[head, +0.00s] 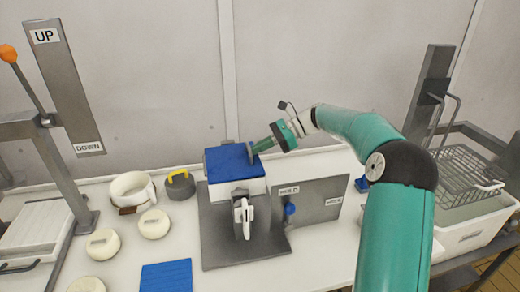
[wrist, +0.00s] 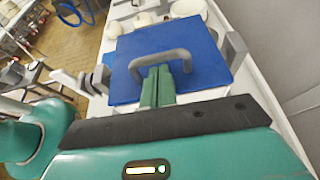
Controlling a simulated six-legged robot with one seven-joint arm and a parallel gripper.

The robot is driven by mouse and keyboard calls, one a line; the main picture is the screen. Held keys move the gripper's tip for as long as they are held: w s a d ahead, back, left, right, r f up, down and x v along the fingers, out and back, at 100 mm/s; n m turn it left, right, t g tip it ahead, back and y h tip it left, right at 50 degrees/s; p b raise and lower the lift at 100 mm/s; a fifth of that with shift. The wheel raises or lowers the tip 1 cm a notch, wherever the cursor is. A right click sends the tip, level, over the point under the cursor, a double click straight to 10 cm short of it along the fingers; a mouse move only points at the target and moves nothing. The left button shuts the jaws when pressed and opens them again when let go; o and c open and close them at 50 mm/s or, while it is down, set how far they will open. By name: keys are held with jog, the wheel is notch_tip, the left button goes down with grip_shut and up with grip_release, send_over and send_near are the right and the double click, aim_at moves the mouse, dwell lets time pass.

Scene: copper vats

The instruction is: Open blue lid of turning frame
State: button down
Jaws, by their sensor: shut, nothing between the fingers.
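The blue lid (head: 231,160) lies flat on top of the white box of the turning frame (head: 238,190) in the head view. In the wrist view the blue lid (wrist: 203,50) fills the middle, with a grey arched handle (wrist: 162,58) on it. My gripper (head: 252,149) comes in from the right at the lid's right edge. In the wrist view my gripper (wrist: 158,72) is shut, its green fingertips at or just under the handle bar. Nothing shows between the fingers. I cannot tell whether the fingers touch the handle.
A HOLD plate (head: 318,200) with a blue knob stands right of the frame. Left are a grey weight with a yellow handle (head: 180,184), a white cup (head: 132,188) and round cheeses (head: 154,223). A blue mat (head: 166,277) lies in front. A wire basket (head: 466,172) is far right.

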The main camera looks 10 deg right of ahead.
jog(key=shift+a+r+h, duration=0.3)
jog(key=shift+r+h, duration=0.2)
jog(key=shift+r, duration=0.35)
jog(key=a+r+h, duration=0.7)
jog(key=r, duration=0.2)
jog(key=a+r, duration=0.1)
jog(key=a, duration=1.4)
jog(key=shift+a+r, duration=0.15)
jog(key=v, duration=0.7)
jog(key=shift+r, duration=0.3)
